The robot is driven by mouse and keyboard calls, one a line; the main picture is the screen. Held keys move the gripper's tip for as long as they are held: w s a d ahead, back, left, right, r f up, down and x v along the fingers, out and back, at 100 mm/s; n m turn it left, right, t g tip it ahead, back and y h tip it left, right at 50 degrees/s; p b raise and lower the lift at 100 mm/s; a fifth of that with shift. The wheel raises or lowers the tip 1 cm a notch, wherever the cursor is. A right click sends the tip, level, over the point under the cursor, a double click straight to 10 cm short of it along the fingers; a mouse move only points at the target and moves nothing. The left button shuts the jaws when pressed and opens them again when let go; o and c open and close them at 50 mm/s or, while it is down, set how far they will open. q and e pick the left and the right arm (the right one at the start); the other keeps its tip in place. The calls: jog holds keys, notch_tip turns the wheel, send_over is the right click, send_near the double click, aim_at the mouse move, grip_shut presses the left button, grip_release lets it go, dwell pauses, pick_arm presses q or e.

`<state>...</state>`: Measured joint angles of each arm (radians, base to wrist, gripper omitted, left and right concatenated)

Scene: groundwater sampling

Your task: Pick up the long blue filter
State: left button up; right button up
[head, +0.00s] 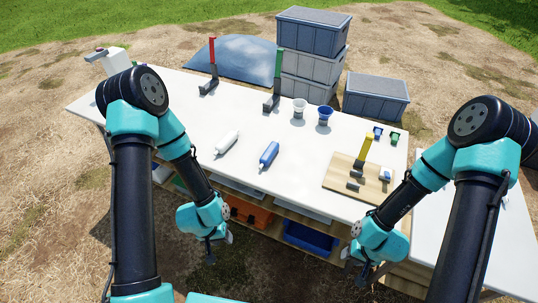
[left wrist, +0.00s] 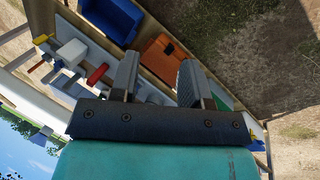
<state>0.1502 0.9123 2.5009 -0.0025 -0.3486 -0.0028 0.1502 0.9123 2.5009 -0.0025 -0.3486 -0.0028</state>
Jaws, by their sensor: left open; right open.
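The long blue filter (head: 269,154) lies on the white table (head: 200,107), tilted in the picture, near the table's front edge. A similar white filter (head: 227,142) lies to its left. My left gripper (head: 211,250) hangs in front of the table, below its top and apart from the blue filter. In the left wrist view the left gripper (left wrist: 160,62) has its two fingers apart with nothing held between them; the blue filter is not seen there. My right gripper (head: 362,272) is in front of the table at the right, small in view, apart from the filter.
Red (head: 212,52) and green (head: 279,66) upright stands are farther back. A white cup (head: 299,107) and a blue cup (head: 324,115) stand behind the filter. A wooden board (head: 340,176) with a yellow post is at right. An orange bin (left wrist: 168,58) is under the table.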

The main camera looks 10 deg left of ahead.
dwell(0.3)
pick_arm(q)
jog(key=o, duration=0.6)
jog(key=w+d+r+m+t, duration=0.2)
jog(key=w+r+t, duration=0.4)
jog(key=w+r, duration=0.1)
jog(key=w+d+r+m+t, duration=0.2)
jog(key=w+r+m+t, duration=0.1)
jog(key=w+r+t, duration=0.3)
jog(key=shift+w+d+r, duration=0.35)
jog(key=shift+w+r, duration=0.45)
jog(key=shift+w, duration=0.25)
send_near(262, 162)
jog(key=x, duration=0.5)
jog(key=shift+d+f, duration=0.1)
